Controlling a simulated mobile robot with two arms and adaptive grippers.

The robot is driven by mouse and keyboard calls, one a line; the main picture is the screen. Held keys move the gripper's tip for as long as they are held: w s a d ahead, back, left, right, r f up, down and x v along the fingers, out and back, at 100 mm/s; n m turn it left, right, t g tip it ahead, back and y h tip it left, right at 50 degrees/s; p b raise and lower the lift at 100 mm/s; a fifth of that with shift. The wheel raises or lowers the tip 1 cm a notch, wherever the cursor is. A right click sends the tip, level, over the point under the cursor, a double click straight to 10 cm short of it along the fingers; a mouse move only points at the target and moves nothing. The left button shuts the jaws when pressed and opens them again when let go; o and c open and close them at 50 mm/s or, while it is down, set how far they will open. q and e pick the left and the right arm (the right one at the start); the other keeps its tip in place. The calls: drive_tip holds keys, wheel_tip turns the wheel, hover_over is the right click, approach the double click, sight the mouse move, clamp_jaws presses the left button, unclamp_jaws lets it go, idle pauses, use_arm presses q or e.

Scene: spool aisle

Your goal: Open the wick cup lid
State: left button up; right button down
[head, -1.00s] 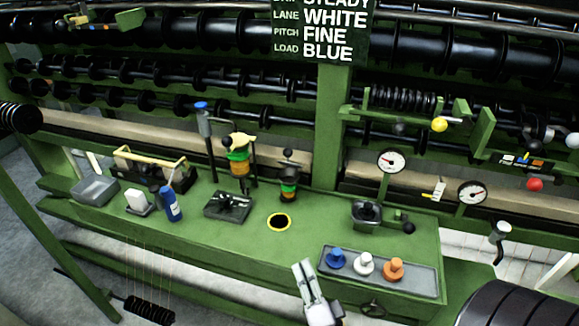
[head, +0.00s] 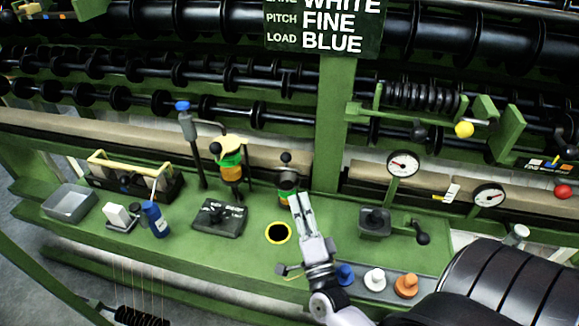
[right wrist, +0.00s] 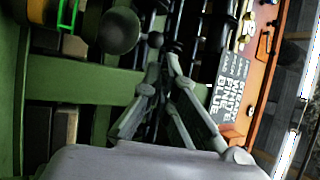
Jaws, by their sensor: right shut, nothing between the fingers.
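A small cup with a dark ball knob on top and a green band (head: 287,181) stands at the back of the green bench in the head view; I take it for the wick cup. Its lid looks down, though the gripper partly covers its lower part. My right gripper (head: 301,203) is shut and empty, with its fingertips just in front of the cup; contact cannot be told. In the right wrist view the fingertips (right wrist: 161,55) come together beside a large dark round knob (right wrist: 120,30), probably the cup's. My left gripper is not in view.
A taller oiler with green and orange bands (head: 231,173) stands left of the cup. A yellow-rimmed hole (head: 278,233) lies in front. Blue, white and orange knobs (head: 375,280) sit on a tray near my forearm.

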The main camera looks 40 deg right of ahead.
sight(287, 161)
drive_tip(key=p+x, duration=0.2)
drive_tip(key=x, duration=0.6)
drive_tip(key=shift+w+d, duration=0.1)
drive_tip(key=shift+w, duration=0.35)
drive_tip(key=shift+r, duration=0.1)
drive_tip(key=w+d+r+m+g+p, duration=0.1)
drive_tip(key=p, duration=0.3)
drive_tip(key=w+d+r+g+p, duration=0.1)
drive_tip(key=d+r+p, duration=0.1)
drive_tip(key=p, duration=0.3)
drive_tip(key=shift+w+m+g+y, duration=0.3)
drive_tip(key=shift+w+m, duration=0.05)
drive_tip(key=shift+m, duration=0.05)
use_arm(q)
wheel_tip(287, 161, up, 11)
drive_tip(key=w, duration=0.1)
drive_tip(key=shift+b, duration=0.35)
use_arm(e)
drive_tip(key=shift+w+d+r, duration=0.2)
drive_tip(key=shift+w+d, duration=0.4)
drive_tip(key=shift+d, duration=0.2)
drive_tip(key=shift+w+d+r, duration=0.2)
drive_tip(key=shift+w+d, duration=0.4)
drive_tip(key=shift+d, duration=0.15)
